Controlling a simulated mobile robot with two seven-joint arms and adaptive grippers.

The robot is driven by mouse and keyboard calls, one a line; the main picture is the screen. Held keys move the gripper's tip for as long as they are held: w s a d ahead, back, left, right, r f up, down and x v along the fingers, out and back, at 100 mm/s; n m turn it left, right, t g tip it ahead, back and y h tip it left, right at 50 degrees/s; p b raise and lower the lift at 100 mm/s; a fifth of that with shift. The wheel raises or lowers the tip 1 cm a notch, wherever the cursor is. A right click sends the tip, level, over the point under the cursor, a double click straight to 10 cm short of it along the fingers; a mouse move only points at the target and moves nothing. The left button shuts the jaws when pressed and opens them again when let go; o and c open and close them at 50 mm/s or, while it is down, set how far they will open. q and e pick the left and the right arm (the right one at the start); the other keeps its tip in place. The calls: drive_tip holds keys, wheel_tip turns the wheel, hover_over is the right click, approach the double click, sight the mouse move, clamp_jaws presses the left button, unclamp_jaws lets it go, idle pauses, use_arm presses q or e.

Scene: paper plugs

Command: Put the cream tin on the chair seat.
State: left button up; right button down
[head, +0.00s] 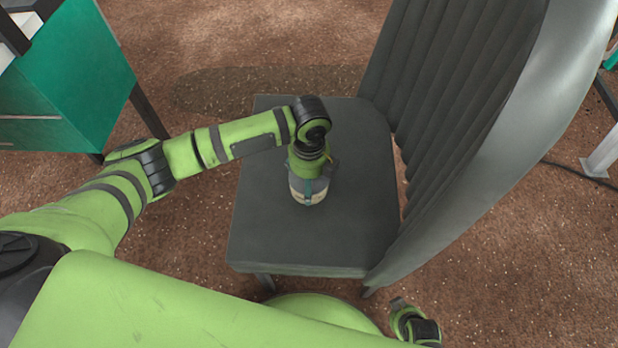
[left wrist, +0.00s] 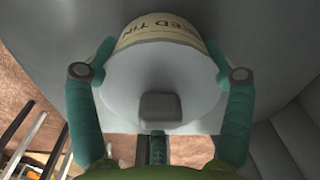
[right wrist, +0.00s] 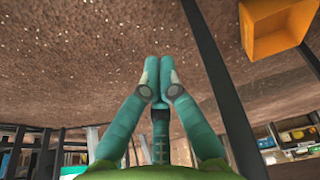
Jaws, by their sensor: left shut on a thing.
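The cream tin (head: 306,196) is over the middle of the dark grey chair seat (head: 350,235) in the head view. I cannot tell whether its base touches the seat. In the left wrist view the tin (left wrist: 160,80) shows a grey lid and a cream label with dark lettering that ends in "TIN". My left gripper (head: 311,181) is shut on it from above, with a teal finger on each side. My right gripper (right wrist: 157,70) is shut and empty, its fingertips together over brown floor. It also shows low in the head view.
The ribbed chair back (head: 450,100) rises at the right of the seat. A green cabinet (head: 75,80) stands at the upper left. The seat around the tin is bare. In the right wrist view an orange box (right wrist: 272,40) is at the upper right, near a dark post (right wrist: 215,80).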

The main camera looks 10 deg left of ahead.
use_arm(q)
drive_tip(key=o, duration=1.6)
drive_tip(key=shift+f, duration=0.1)
drive_tip(key=shift+r, duration=0.4)
wheel_tip(320, 180, up, 12)
drive_tip(key=p, duration=0.2)
drive_tip(key=shift+f+p, duration=0.2)
drive_tip(key=shift+p, duration=0.1)
use_arm(e)
drive_tip(key=shift+w+d+f+t, duration=0.25)
drive_tip(key=shift+w+d+t, duration=0.15)
drive_tip(key=shift+t, duration=0.3)
use_arm(q)
drive_tip(key=shift+f, duration=0.1)
